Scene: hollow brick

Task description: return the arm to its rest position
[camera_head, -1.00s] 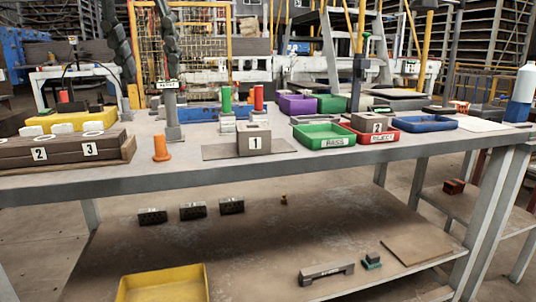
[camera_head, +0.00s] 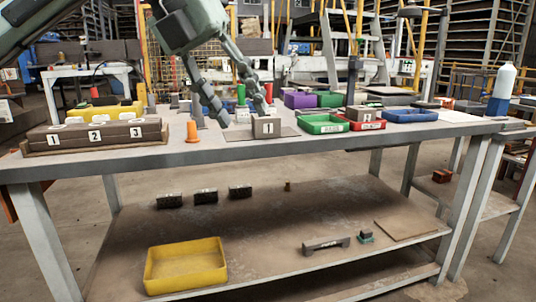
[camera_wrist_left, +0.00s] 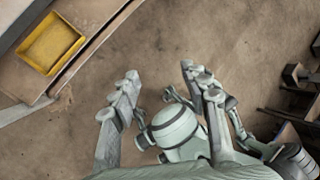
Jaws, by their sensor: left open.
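My left arm comes in from the upper left in the head view. Its grey-green left gripper (camera_head: 243,114) points downward, with two fingers spread apart and nothing between them. In the picture the fingertips overlap the tabletop just left of the grey block marked 1 (camera_head: 267,128).
A yellow bin (camera_head: 187,267) sits on the lower shelf and shows in the wrist view (camera_wrist_left: 50,44).

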